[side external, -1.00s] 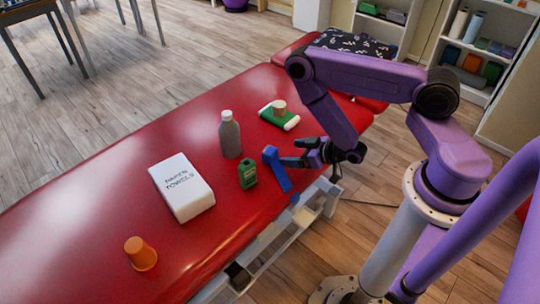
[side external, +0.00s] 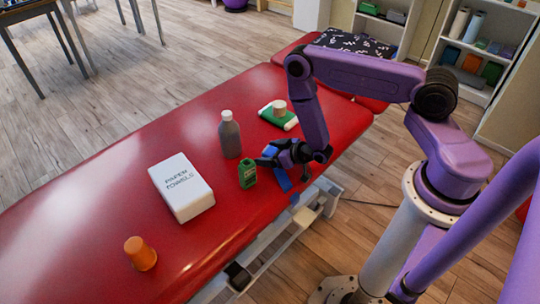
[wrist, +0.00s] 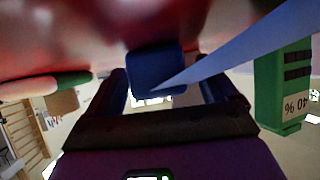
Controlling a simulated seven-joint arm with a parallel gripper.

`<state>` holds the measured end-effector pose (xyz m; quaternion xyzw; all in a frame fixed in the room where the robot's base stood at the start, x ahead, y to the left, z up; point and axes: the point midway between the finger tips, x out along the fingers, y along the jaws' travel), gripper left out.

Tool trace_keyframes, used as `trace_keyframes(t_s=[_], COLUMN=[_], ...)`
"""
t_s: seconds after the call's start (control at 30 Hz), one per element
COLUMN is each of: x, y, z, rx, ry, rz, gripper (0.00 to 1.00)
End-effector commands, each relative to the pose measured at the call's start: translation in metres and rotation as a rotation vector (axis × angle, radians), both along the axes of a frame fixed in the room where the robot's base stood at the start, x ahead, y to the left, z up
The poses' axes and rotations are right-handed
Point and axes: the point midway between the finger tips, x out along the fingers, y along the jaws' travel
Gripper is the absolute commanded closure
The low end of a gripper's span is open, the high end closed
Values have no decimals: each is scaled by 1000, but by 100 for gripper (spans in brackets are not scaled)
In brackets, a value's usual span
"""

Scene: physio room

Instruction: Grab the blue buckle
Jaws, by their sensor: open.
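The blue buckle (wrist: 155,72) shows in the wrist view as a dark blue block between my two fingers. A lighter blue strap (wrist: 245,42) runs from it to the upper right. In the side view the strap (side external: 283,180) lies on the red table beside the green bottle, and my gripper largely hides the buckle end. My gripper (side external: 268,157) is low over that end, with its fingers open (wrist: 167,82) on either side of the buckle. I cannot tell whether they touch it.
A green-and-white roll (side external: 285,122) with a tan roll (side external: 279,107) lies farther back.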

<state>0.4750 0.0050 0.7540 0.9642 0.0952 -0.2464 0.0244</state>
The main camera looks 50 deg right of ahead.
Motion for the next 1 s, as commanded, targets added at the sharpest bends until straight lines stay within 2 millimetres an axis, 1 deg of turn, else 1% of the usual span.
trace_keyframes(t_s=[0.13,0.17,0.2,0.27,0.3,0.33,0.63,0.77,0.87,1.0], x=[0,0,0,0,0,0,0,1,1,1], y=[0,0,0,0,0,0,0,0,0,0], z=[0,0,0,0,0,0,1,6,15,34], rx=[0,0,0,0,0,0,0,1,1,1], ry=[0,0,0,0,0,0,-1,-3,-3,-3], rz=[0,0,0,0,0,0,0,0,0,0], gripper=[14,21,34,53,66,73,73,73,73,73])
